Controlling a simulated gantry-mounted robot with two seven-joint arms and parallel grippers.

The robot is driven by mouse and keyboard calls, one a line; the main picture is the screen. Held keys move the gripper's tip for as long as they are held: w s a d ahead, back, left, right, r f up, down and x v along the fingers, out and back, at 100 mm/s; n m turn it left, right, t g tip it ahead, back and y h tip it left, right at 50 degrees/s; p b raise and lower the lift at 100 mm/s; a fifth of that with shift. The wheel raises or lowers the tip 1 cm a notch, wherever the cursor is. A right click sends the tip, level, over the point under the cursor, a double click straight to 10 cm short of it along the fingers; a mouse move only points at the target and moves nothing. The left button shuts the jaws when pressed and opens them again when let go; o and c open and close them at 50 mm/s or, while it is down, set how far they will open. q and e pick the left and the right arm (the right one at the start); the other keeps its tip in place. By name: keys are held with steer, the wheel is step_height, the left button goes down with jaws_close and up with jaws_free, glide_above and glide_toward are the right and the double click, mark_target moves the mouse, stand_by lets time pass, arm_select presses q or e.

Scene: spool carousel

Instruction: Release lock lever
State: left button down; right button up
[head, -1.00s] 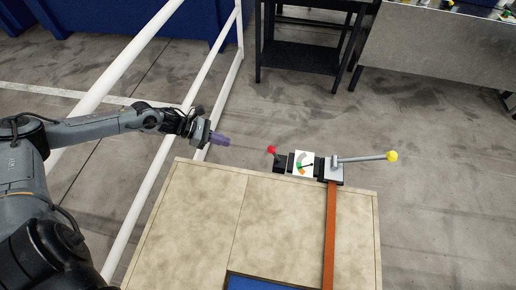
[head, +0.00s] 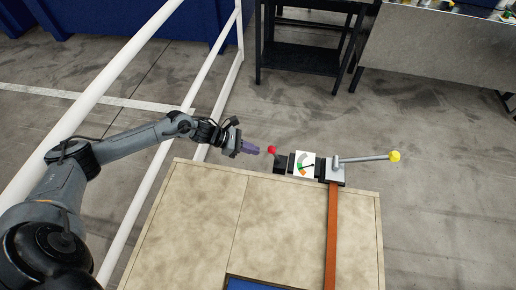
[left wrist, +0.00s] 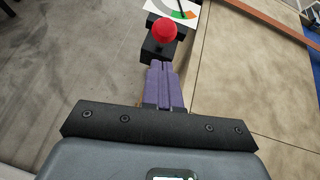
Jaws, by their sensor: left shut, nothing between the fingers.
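The lock lever with a red ball knob (head: 271,150) stands at the left end of a black fixture at the table's far edge; the red knob also shows in the left wrist view (left wrist: 164,30). My left gripper (head: 256,151) has purple fingers, shut and empty, pointing at the knob from the left. In the left wrist view the fingertips (left wrist: 160,66) appear just short of the knob and its black block (left wrist: 157,50). I cannot tell whether they touch. My right gripper is not in view.
A dial gauge (head: 304,165) sits right of the red knob. A long grey lever with a yellow ball (head: 394,156) extends right from a metal block. An orange strap (head: 331,230) runs down the tan tabletop (head: 200,220). A white rail frame (head: 196,90) stands on the left.

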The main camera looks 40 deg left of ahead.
arm_select(q)
steer(key=shift+w+d+r, duration=0.3)
steer(key=shift+w+d, duration=0.45)
steer(key=shift+d, duration=0.05)
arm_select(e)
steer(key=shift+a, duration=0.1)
arm_select(q)
steer(key=shift+r, duration=0.1)
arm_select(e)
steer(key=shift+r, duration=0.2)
